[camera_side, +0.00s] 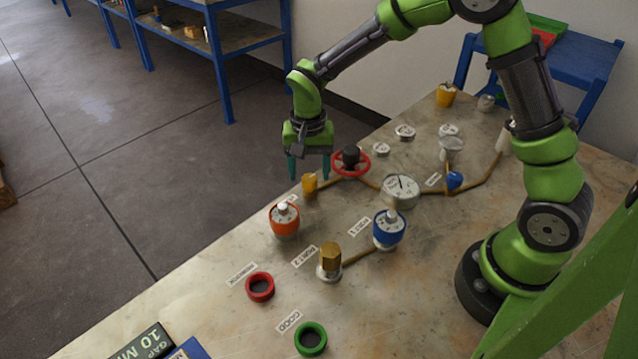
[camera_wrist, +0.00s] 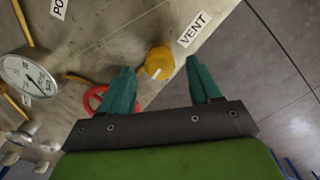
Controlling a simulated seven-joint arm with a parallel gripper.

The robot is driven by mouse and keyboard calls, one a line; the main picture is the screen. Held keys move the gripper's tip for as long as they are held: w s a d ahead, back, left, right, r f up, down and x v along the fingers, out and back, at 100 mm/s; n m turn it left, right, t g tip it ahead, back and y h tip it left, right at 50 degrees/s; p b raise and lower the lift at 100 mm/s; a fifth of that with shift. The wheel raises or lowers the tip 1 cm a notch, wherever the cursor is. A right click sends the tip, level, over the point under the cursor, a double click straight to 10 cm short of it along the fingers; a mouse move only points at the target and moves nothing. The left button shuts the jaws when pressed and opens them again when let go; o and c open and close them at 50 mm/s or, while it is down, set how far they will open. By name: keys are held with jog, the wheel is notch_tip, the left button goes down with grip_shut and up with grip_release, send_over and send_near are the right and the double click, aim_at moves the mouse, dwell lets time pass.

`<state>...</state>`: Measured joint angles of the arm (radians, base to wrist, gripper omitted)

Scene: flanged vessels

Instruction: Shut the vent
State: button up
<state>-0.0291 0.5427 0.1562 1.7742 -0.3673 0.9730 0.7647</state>
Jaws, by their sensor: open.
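The vent is a small yellow knob (camera_wrist: 158,62) beside a label reading VENT (camera_wrist: 193,29) in the wrist view. In the side view the yellow knob (camera_side: 310,184) stands near the far left edge of the table, left of the red handwheel. My gripper (camera_side: 309,172) is open and points down over that edge, close to the knob. In the wrist view the knob lies between and a little beyond the two teal fingertips (camera_wrist: 160,64), nearer the left one. I cannot tell whether either finger touches it. Nothing is held.
An orange vessel (camera_side: 284,220), a blue vessel (camera_side: 388,230) and a brass fitting (camera_side: 330,262) stand nearer. Red (camera_side: 260,287) and green (camera_side: 310,338) rings lie at the front.

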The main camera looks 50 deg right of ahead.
jog(key=shift+f, duration=0.75)
jog(key=c, duration=1)
jog(key=shift+c, duration=0.2)
